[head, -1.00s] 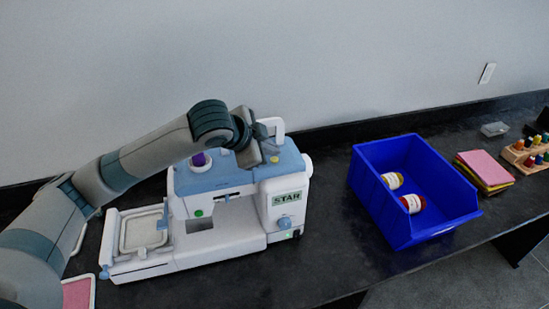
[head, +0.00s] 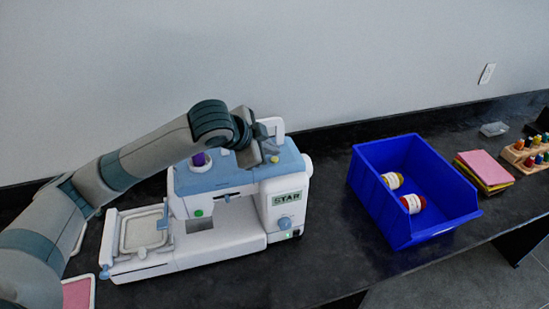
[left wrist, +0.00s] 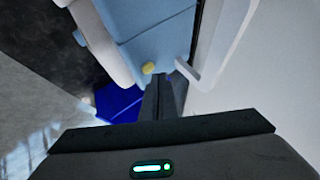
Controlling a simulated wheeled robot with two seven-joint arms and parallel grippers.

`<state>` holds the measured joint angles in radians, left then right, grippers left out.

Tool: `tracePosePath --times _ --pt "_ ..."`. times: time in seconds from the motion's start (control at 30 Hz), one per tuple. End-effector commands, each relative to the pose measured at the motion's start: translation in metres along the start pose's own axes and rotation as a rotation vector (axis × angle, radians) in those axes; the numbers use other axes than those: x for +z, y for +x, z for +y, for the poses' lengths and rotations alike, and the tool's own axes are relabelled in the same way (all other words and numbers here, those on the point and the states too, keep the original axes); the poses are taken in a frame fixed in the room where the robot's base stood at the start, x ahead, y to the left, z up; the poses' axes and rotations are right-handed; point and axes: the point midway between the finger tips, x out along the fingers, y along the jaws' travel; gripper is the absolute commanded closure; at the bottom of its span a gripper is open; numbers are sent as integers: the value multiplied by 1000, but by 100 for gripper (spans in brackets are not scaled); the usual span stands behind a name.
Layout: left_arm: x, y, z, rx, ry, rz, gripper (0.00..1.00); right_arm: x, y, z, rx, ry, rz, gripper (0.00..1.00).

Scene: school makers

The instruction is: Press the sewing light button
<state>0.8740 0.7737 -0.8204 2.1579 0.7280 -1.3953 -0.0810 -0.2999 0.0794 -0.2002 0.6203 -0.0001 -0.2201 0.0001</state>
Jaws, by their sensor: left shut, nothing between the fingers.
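The white and blue sewing machine (head: 255,225) stands upright on the dark counter, with a STAR label on its right front. A small yellow button (head: 275,158) is on its blue top; it also shows in the left wrist view (left wrist: 149,68). A round green button (head: 198,213) is on the front left of the machine. I cannot tell by any marking which one is the light button. My left gripper (head: 268,152) is shut and empty over the right part of the top, close beside the yellow button. Its fingers (left wrist: 165,95) point toward the top in the wrist view. Contact cannot be told.
A purple spool (head: 200,159) is on the machine's top left, and a white handle (head: 275,128) rises behind my gripper. A blue bin (head: 375,205) with two spools stands to the right, then stacked cloths (head: 484,168) and a spool rack (head: 522,158). Bare counter lies in front.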

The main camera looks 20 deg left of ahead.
Motion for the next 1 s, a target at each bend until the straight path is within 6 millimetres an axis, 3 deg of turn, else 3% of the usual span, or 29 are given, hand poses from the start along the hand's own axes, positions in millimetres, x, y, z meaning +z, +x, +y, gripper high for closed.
tracePosePath --times 1.0 --pt "5 6 5 0 0 0 100 0 -3 0 0 0 -1 71"
